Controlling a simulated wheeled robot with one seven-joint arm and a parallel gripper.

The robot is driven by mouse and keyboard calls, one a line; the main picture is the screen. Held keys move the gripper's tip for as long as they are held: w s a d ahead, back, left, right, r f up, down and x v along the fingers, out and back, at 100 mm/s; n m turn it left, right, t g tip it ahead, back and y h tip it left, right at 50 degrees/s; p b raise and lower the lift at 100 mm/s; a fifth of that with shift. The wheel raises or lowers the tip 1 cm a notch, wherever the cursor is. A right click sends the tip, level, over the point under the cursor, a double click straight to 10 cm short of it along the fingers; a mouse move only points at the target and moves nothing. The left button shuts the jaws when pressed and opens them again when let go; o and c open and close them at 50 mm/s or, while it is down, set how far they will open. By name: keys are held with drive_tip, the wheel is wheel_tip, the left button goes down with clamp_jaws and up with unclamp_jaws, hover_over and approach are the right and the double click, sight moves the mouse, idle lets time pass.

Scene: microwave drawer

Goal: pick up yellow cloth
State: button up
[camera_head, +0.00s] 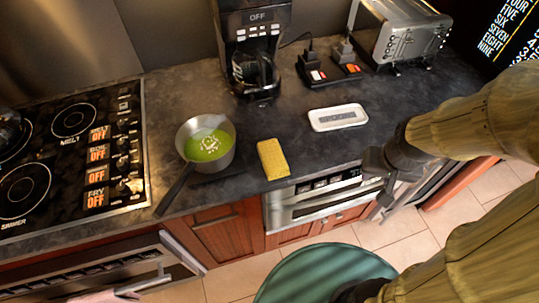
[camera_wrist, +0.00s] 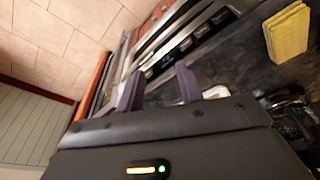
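The yellow cloth (camera_head: 272,159) lies folded on the dark countertop near its front edge, just right of a pan. It also shows at the upper right of the wrist view (camera_wrist: 288,33). My gripper (camera_head: 374,178) is in front of the counter edge, to the right of the cloth and apart from it. In the wrist view its two dark fingers (camera_wrist: 158,88) stand apart with nothing between them, so it is open and empty.
A pan (camera_head: 207,145) with green soup stands left of the cloth, its handle toward the front edge. A white dish (camera_head: 338,117) lies behind and right. A coffee maker (camera_head: 255,50) and toaster (camera_head: 405,35) stand at the back. A stove (camera_head: 70,150) is left. The microwave drawer (camera_head: 318,202) is below the counter.

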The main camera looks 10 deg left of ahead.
drive_tip(key=shift+o, duration=0.8)
drive_tip(key=shift+s, duration=0.1)
drive_tip(key=o, duration=0.4)
drive_tip(key=shift+w+a+r, duration=0.2)
drive_tip(key=o, duration=0.5)
drive_tip(key=shift+n, duration=0.7)
drive_tip(key=w+a, duration=0.1)
drive_tip(key=a+r+p, duration=0.1)
drive_tip(key=w+a+p, duration=0.1)
drive_tip(key=shift+w+a+r, duration=0.25)
drive_tip(key=shift+w+r, duration=0.05)
drive_tip(key=shift+r, duration=0.1)
drive_tip(key=w+a+r+n+g+p, duration=0.1)
drive_tip(key=a+p, duration=0.1)
drive_tip(key=a, duration=0.5)
drive_tip(key=w+a+r+n+p, duration=0.2)
drive_tip(key=a, duration=0.5)
drive_tip(key=w+a+r+n+g+p, duration=0.1)
drive_tip(key=a+p, duration=0.1)
drive_tip(key=a, duration=0.6)
drive_tip(key=shift+w+a+r+n+g+p, duration=0.1)
drive_tip(key=shift+w+r+n+g+p, duration=0.1)
drive_tip(key=shift+r+n+g+p, duration=0.15)
